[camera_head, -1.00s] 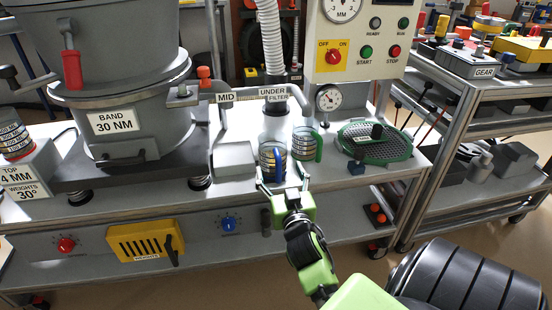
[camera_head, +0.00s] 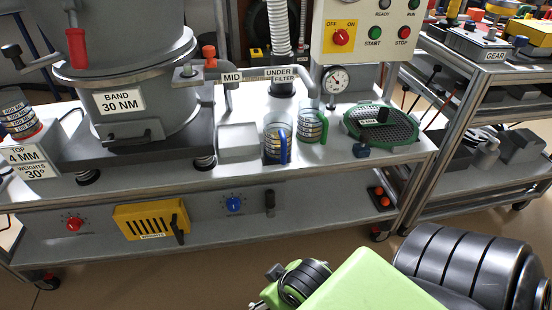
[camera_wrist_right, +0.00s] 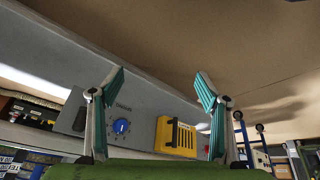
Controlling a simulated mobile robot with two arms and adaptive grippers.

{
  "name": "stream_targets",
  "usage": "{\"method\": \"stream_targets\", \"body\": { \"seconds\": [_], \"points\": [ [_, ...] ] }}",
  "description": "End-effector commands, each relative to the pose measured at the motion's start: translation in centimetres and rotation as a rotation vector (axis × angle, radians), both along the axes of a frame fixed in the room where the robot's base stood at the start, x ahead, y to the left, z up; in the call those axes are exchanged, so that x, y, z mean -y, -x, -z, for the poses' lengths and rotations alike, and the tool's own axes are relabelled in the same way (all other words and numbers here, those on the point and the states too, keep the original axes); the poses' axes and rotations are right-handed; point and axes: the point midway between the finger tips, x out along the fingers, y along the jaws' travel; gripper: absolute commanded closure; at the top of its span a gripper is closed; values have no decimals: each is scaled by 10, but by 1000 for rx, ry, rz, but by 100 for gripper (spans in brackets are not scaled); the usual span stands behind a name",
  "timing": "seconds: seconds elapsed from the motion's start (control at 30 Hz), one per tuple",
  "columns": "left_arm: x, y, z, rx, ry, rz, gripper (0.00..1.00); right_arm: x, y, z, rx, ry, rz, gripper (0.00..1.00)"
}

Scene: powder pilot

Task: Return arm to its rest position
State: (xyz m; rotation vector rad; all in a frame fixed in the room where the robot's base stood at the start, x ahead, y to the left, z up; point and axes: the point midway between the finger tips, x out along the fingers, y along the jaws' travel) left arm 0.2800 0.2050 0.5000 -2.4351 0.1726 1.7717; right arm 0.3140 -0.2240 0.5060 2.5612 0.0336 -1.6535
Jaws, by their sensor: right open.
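My right arm (camera_head: 362,285) is green and black and comes in at the bottom right of the head view. Its gripper end is low at the bottom edge there, in front of the bench and partly cut off. In the right wrist view my right gripper (camera_wrist_right: 161,82) shows two teal-padded fingers spread wide with nothing between them. The blue-handled jar (camera_head: 276,142) and the green-handled jar (camera_head: 311,127) stand side by side on the bench top, clear of the gripper. My left gripper is not in view.
The bench's lower panel carries a yellow slotted box (camera_head: 151,219), a red knob (camera_head: 74,224) and a blue knob (camera_head: 234,204). A green-rimmed sieve (camera_head: 382,125) lies on the bench. A second cart (camera_head: 480,75) stands at right. Floor (camera_head: 190,275) in front of the bench is open.

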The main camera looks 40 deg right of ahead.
Motion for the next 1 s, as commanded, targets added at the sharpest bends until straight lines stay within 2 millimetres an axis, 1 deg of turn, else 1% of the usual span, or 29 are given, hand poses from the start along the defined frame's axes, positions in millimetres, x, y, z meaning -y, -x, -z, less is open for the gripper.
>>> {"method": "stream_targets", "body": {
  "seconds": [0.03, 0.1, 0.2, 0.77, 0.87, 0.97, 1.0],
  "points": [
    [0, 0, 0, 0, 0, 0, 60, -8, 14, 2, -46, -8, -39, 31],
    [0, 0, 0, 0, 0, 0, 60, -16, 28, 5, -91, -15, -75, 31],
    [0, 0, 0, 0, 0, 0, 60, -20, 36, 6, -117, -19, -97, 31],
    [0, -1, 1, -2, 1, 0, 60, -20, 34, 7, -118, -18, -92, 31],
    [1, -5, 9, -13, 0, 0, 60, -20, 30, 14, -128, -19, -92, 31],
    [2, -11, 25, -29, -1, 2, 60, -21, 24, 31, -145, -19, -93, 31],
    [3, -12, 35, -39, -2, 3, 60, -22, 23, 40, -154, -18, -94, 31]
  ]
}}
